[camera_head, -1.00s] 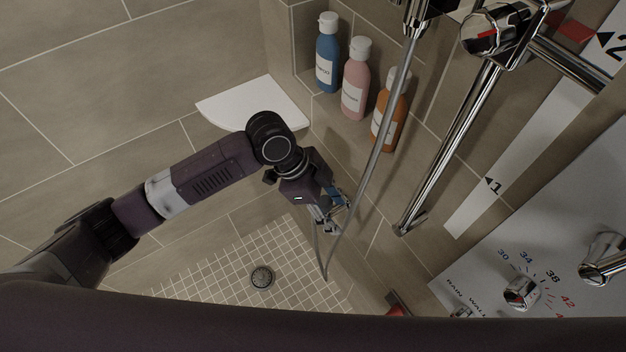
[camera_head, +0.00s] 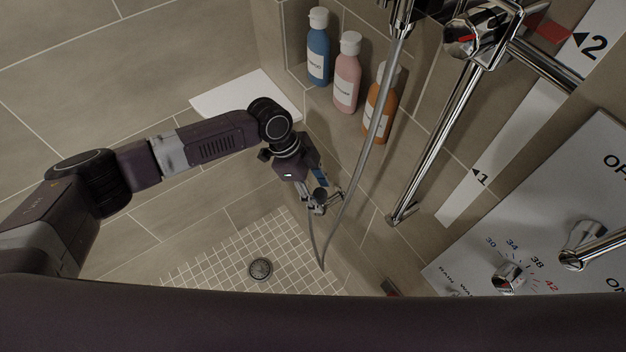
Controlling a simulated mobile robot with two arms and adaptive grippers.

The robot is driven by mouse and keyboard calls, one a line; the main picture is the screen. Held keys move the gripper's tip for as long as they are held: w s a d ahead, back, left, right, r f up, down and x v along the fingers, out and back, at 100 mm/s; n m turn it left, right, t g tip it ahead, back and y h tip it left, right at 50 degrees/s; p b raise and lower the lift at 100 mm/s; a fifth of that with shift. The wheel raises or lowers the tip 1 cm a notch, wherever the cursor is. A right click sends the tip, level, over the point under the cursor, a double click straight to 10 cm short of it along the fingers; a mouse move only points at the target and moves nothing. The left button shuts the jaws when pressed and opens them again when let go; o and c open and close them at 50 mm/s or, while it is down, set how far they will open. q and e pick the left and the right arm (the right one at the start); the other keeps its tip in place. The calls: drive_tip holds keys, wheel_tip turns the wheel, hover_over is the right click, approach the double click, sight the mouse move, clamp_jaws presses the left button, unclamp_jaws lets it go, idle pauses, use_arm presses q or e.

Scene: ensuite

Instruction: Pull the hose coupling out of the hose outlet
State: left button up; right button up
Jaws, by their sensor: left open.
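The grey shower hose (camera_head: 362,150) hangs from the fitting at the top, loops low over the tiled floor and rises again to my left gripper. My left gripper (camera_head: 318,208) is open, low near the right-hand tiled wall. A small metal piece shows at its fingers, where the hose end rises; it may be the hose coupling, but it is too small to be sure. I cannot tell whether the fingers touch it. The hose outlet is not clearly seen, as the gripper covers that area. My right gripper is not in view.
Blue (camera_head: 318,48), pink (camera_head: 347,74) and orange (camera_head: 379,105) bottles stand in a wall niche. A white corner shelf (camera_head: 240,92) is behind my arm. A chrome rail (camera_head: 440,140) and a control panel (camera_head: 560,215) are at right. The tiled floor around the drain (camera_head: 260,268) is clear.

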sight(325, 194)
use_arm(q)
drive_tip(key=shift+d+f, duration=0.1)
drive_tip(key=shift+f, duration=0.2)
clamp_jaws()
drive_tip(key=shift+r+p, duration=1.45)
drive_tip(key=shift+r, duration=0.35)
drive_tip(key=shift+r+p, duration=0.95)
drive_tip(key=shift+r, duration=0.2)
drive_tip(key=shift+r+p, duration=2.35)
drive_tip(key=shift+r, duration=0.55)
